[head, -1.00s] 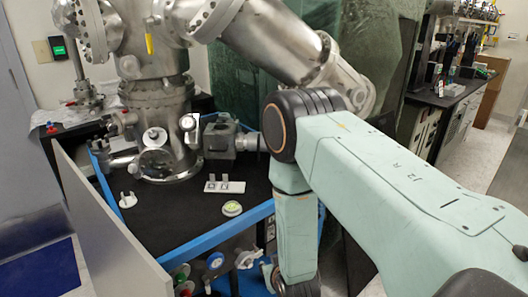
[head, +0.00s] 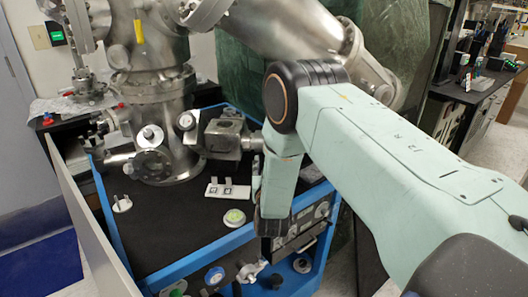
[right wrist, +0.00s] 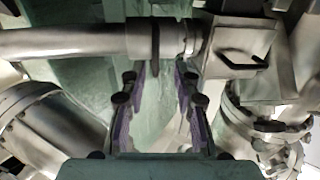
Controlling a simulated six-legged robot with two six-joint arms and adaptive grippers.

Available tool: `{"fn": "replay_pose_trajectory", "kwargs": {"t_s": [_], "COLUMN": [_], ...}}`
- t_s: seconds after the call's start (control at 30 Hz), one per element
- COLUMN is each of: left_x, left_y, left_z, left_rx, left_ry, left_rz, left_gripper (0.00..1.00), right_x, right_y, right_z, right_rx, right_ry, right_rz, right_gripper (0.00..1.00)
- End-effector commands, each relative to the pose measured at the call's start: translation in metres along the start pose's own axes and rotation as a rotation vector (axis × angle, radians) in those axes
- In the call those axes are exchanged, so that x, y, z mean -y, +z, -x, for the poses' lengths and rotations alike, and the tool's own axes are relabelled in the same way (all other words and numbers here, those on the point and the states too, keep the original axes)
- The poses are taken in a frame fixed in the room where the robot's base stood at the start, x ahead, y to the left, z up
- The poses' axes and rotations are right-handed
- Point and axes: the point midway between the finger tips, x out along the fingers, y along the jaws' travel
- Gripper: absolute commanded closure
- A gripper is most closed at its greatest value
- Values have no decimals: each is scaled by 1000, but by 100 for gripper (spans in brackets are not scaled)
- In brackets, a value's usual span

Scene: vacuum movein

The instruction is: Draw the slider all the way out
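A grey metal block (head: 223,137) is mounted on the right side of the steel chamber. A short stub (head: 251,141) sticks out of it to the right and passes behind my right arm. In the right wrist view, a horizontal metal rod (right wrist: 65,43) with a dark collar (right wrist: 155,43) meets the block (right wrist: 240,45) at the right; this rod appears to be the slider. My right gripper (right wrist: 157,75) is open and empty, its purple-padded fingers pointing towards the rod near the collar, apart from it. My left gripper is not in view.
The steel chamber (head: 155,120) stands on a black bench top (head: 160,225) with blue edging. A small white holder (head: 227,190) and a round green-topped piece (head: 234,217) sit on the bench. Green sheeting (head: 300,45) hangs behind. Valves and knobs line the front edge.

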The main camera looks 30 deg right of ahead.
Motion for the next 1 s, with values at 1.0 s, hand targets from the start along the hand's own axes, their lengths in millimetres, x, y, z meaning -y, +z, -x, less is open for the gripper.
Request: {"fn": "replay_pose_trajectory", "kwargs": {"t_s": [1.0], "left_x": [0], "left_y": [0], "left_z": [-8], "left_rx": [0], "left_ry": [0], "left_rz": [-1], "left_gripper": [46], "right_x": [-1], "right_y": [1], "right_z": [-64], "right_rx": [2], "right_ry": [-2], "right_rz": [1], "right_gripper": [87]}}
